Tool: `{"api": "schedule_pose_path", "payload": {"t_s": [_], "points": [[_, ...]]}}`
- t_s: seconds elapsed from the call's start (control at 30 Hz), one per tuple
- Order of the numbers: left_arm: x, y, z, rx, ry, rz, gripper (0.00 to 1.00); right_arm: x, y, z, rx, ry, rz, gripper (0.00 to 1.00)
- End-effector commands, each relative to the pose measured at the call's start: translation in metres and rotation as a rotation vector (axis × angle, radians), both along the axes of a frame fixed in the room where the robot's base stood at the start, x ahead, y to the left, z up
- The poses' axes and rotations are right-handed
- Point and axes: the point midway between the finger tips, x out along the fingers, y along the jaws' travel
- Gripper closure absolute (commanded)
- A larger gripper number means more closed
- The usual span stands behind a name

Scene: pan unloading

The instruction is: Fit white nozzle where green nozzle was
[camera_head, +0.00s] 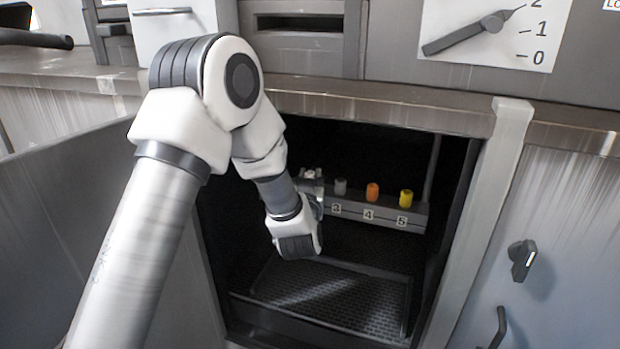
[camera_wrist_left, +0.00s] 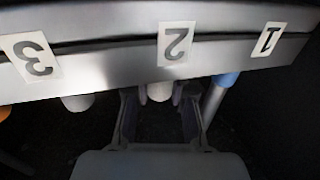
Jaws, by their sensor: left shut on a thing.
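My left gripper (camera_head: 313,187) reaches into the dark compartment at the left part of the nozzle rack (camera_head: 384,216). In the left wrist view, its fingers (camera_wrist_left: 159,100) stand on both sides of the white nozzle (camera_wrist_left: 160,91), shut on it, by the label 2. The fingers partly hide the nozzle, and I cannot tell whether it is seated in the rack. A grey nozzle (camera_head: 340,187) stands at label 3, an orange nozzle (camera_head: 372,192) at 4 and a yellow nozzle (camera_head: 406,198) at 5. No green nozzle shows. My right gripper is not in view.
A blue-ended piece (camera_wrist_left: 226,80) is near label 1, close beside the fingers. The compartment has a perforated floor tray (camera_head: 340,298) and a pale right frame post (camera_head: 497,190). The counter edge (camera_head: 400,105) runs above the opening.

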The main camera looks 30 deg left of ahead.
Motion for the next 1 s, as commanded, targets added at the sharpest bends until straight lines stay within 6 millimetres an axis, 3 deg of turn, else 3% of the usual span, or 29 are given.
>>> {"api": "schedule_pose_path", "payload": {"t_s": [0.37, 0.4, 0.47, 0.8, 1.0], "points": [[0.0, 0.0, -0.004, 0.0, 0.0, 0.0, 1.0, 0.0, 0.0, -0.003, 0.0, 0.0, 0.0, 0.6], [0.0, 0.0, -0.004, 0.0, 0.0, 0.0, 0.67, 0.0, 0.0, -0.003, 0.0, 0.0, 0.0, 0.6], [0.0, 0.0, -0.004, 0.0, 0.0, 0.0, 0.48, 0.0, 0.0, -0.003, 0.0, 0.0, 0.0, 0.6], [-0.002, -0.002, -0.004, 0.001, 0.0, -0.001, 0.48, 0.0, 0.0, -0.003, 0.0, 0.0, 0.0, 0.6], [-0.032, -0.018, -0.004, 0.003, 0.004, -0.003, 0.48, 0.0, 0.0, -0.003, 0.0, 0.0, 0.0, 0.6]]}}
